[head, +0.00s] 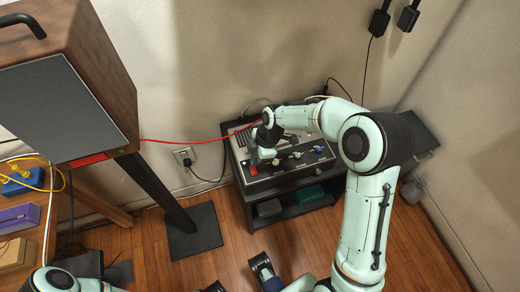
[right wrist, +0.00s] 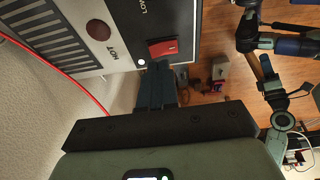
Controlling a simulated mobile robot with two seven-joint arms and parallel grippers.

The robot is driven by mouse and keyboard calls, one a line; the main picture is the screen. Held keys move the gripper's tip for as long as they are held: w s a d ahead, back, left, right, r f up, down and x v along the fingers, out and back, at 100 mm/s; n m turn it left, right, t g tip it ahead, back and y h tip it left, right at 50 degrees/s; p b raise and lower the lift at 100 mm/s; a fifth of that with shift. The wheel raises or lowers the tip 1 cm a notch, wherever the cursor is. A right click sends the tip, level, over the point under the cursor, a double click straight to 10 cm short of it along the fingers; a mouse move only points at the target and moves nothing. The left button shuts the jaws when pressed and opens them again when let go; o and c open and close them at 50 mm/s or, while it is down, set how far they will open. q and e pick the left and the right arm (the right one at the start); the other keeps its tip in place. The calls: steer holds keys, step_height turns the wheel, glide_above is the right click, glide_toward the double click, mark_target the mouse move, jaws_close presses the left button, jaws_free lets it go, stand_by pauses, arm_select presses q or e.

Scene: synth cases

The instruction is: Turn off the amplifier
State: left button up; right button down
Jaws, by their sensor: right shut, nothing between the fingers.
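My right gripper (head: 256,158) is at the left end of the front panel. Its blue-grey fingers (right wrist: 157,72) are shut and empty, with tips close below the switch in the right wrist view. I cannot tell if they touch it.
A wooden speaker (head: 90,40) on a black stand (head: 160,190) is at the left. A red cable (head: 190,140) runs from it to the amplifier. The rack (head: 265,222) stands near the wall, with a wall socket (head: 184,155) beside it. Wooden floor lies in front.

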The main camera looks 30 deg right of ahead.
mark_target(255, 172)
steer(key=shift+w+d+f, duration=0.1)
steer(key=shift+w+f, duration=0.1)
steer(key=shift+f, duration=1.25)
steer(key=shift+w+d+f+b, duration=0.1)
steer(key=shift+w+f+b, duration=0.1)
steer(key=shift+f+b, duration=0.35)
steer(key=shift+s+r, duration=0.1)
steer(key=shift+r, duration=0.1)
steer(key=shift+s, duration=0.15)
steer(key=shift+s+a, duration=0.3)
steer(key=shift+s, duration=0.45)
